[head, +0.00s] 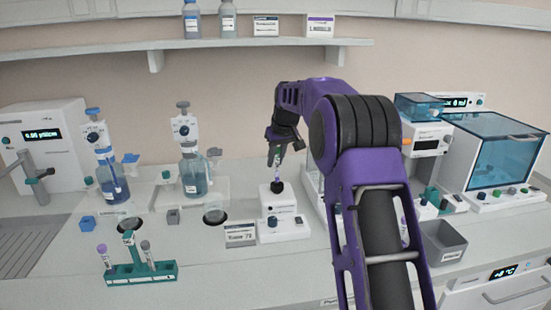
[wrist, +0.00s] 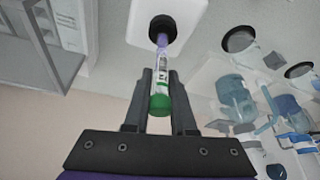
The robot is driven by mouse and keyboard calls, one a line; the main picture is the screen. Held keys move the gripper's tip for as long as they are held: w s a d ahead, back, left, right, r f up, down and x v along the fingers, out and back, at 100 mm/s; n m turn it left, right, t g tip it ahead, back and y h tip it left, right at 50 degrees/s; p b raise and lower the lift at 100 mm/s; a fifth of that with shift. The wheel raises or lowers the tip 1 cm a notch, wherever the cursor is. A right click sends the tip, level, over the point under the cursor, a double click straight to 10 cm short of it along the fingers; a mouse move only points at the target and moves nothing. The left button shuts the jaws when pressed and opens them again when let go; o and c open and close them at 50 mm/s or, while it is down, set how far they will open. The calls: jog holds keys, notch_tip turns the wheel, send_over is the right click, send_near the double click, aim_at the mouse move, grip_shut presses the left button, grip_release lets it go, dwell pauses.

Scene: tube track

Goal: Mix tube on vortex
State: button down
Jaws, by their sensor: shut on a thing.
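My gripper (head: 276,148) is shut on a tube, above the vortex mixer (head: 285,228). The mixer is a small white unit with a black cup (head: 277,187) on top and a dark knob on its front. In the wrist view the tube (wrist: 162,72) has a green cap, a pale label and a purple lower end. It sits between the two fingers (wrist: 161,95). Its purple end meets the black cup (wrist: 162,27); whether it touches or is pressed in, I cannot tell. In the head view the tube is small and looks about upright.
A green rack (head: 140,272) with tubes stands at the front left. Dispenser bottles (head: 195,178) stand left of the mixer. A grey bin (head: 443,242) and a machine with a blue lid (head: 505,150) are at the right. A sign (head: 240,234) lies beside the mixer.

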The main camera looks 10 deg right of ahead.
jog(key=shift+f, duration=1.25)
dwell(2.2)
jog(key=shift+r, duration=0.15)
dwell(3.3)
notch_tip(320, 180, up, 2)
jog(key=shift+p, duration=0.5)
jog(key=shift+r, duration=2.4)
